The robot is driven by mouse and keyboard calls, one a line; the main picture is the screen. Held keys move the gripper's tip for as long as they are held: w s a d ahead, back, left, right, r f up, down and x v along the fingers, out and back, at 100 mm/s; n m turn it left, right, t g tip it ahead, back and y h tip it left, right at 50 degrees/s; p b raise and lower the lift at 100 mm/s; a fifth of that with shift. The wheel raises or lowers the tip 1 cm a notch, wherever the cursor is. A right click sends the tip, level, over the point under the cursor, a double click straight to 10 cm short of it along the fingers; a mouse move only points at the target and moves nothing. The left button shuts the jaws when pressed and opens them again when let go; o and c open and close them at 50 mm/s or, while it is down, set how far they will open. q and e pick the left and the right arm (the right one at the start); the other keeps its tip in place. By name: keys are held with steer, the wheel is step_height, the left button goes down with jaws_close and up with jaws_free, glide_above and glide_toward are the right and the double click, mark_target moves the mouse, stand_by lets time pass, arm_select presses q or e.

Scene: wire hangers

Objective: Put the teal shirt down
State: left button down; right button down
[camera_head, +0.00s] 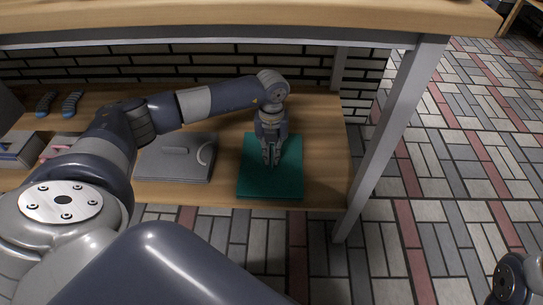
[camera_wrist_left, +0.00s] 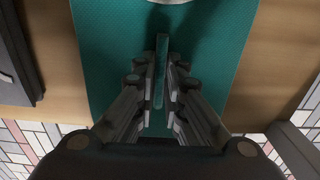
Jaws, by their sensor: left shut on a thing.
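The teal shirt (camera_head: 285,183) is a flat, folded rectangle on the lower wooden shelf, near the shelf's right end. My left gripper (camera_head: 271,160) points down over the middle of it. In the left wrist view the teal shirt (camera_wrist_left: 105,45) fills the space beneath the fingers. My left gripper (camera_wrist_left: 161,80) is shut on a thin upright teal strip between its fingers, which looks like part of the shirt. Whether the shirt's underside touches the shelf all round cannot be told. My right gripper does not show.
A grey folded item (camera_head: 176,160) with a pale curved piece lies left of the shirt. Blue-grey shoes (camera_head: 70,103) stand further left. The upper shelf (camera_head: 240,17) is overhead, and a metal leg (camera_head: 396,130) stands to the right. Bare shelf (camera_head: 325,150) shows right of the shirt.

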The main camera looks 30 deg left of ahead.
arm_select(q)
steer(key=shift+f, duration=0.1)
steer(key=c, duration=1.7)
jaws_free()
